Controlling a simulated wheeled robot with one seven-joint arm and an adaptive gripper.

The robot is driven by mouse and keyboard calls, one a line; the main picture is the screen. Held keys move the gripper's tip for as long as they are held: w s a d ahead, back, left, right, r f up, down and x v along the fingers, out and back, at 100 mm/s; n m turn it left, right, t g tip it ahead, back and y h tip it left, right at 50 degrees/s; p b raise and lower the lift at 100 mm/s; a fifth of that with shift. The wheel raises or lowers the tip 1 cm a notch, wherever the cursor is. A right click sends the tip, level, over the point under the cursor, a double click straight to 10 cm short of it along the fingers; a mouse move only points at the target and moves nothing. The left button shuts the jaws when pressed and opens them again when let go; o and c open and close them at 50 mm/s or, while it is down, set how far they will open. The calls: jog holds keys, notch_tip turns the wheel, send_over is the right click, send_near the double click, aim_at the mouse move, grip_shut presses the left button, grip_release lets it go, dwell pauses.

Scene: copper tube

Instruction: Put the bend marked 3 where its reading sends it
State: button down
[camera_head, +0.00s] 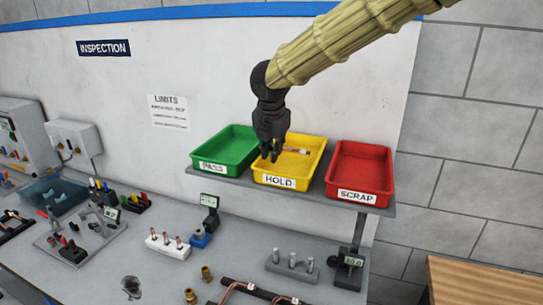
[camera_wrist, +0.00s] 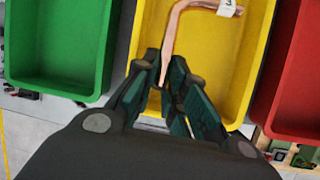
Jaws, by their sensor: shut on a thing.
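A copper bend (camera_wrist: 173,35) with a white tag (camera_wrist: 229,8) runs up from between my fingers in the wrist view and turns right. The mark on the tag is too cut off to read surely. My gripper (camera_head: 268,155) is shut on the bend's near end and points down over the yellow HOLD tray (camera_head: 313,170). The bend's far part (camera_head: 297,151) shows beside the fingers in the head view, inside the tray's outline. I cannot tell whether it touches the tray floor. The green PASS tray (camera_head: 224,160) is left of HOLD, the red SCRAP tray (camera_head: 362,171) right.
The trays stand on a grey shelf (camera_head: 233,180) above the bench. On the bench are a rack with short tubes (camera_head: 169,243), a grey block with pins (camera_head: 291,264), small gauges (camera_head: 351,262) and brass fittings (camera_head: 206,273). A LIMITS sheet (camera_head: 168,112) hangs on the wall.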

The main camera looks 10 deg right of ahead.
jog(key=x, duration=0.3)
jog(key=shift+a+p, duration=0.3)
jog(key=shift+p, duration=0.1)
jog(key=shift+s+f, duration=0.15)
jog(key=shift+f, duration=0.05)
jog(key=shift+s+d+r, duration=0.1)
jog(key=shift+s+r, duration=0.15)
jog(key=shift+s, duration=0.25)
jog(key=shift+s+r, duration=0.2)
jog(key=shift+s, duration=0.25)
jog(key=shift+w+f, duration=0.25)
jog(key=shift+f, duration=0.05)
jog(key=c, duration=1.7)
grip_release()
jog(key=shift+w+f, duration=0.3)
jog(key=shift+w, duration=0.3)
jog(key=shift+c, duration=0.2)
jog(key=shift+s+r, duration=0.35)
jog(key=shift+s, duration=0.2)
jog(key=shift+w+r, duration=0.15)
jog(key=b+v, duration=0.4)
jog(key=v, duration=0.7)
jog(key=shift+r, duration=0.3)
